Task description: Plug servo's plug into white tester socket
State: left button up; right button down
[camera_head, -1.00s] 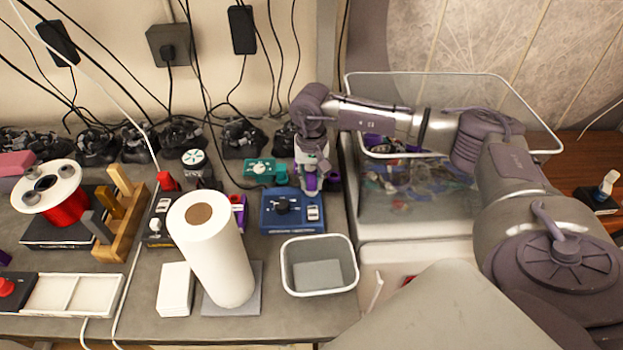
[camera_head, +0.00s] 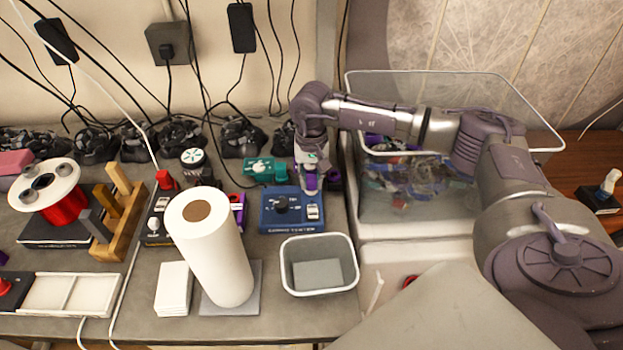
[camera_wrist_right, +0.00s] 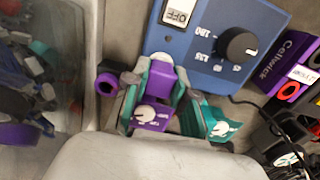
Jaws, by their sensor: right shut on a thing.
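The blue servo tester (camera_head: 291,222) stands on the bench, with a black knob and a white switch; its corner, marked OFF, shows in the right wrist view (camera_wrist_right: 205,62). My right gripper (camera_head: 309,186) is at its back right edge. In the right wrist view the gripper (camera_wrist_right: 160,88) is shut on a purple piece (camera_wrist_right: 161,76), apparently a plug, beside the tester's edge. A purple servo (camera_wrist_right: 152,115) with a white dial shows just behind that piece. I cannot make out the white socket, nor whether the piece touches the tester. My left gripper is not in view.
A teal servo (camera_wrist_right: 211,123) lies beside the gripper, left of it in the head view (camera_head: 257,168). A purple ring-shaped part (camera_wrist_right: 107,84) is on the other side. A grey bin (camera_head: 318,287), a paper roll (camera_head: 222,262) and a clear tub (camera_head: 400,215) stand around the tester.

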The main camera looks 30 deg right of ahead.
jog(key=c, duration=0.9)
grip_release()
jog(key=shift+f, duration=0.1)
jog(key=shift+o, duration=0.2)
notch_tip(320, 180, up, 12)
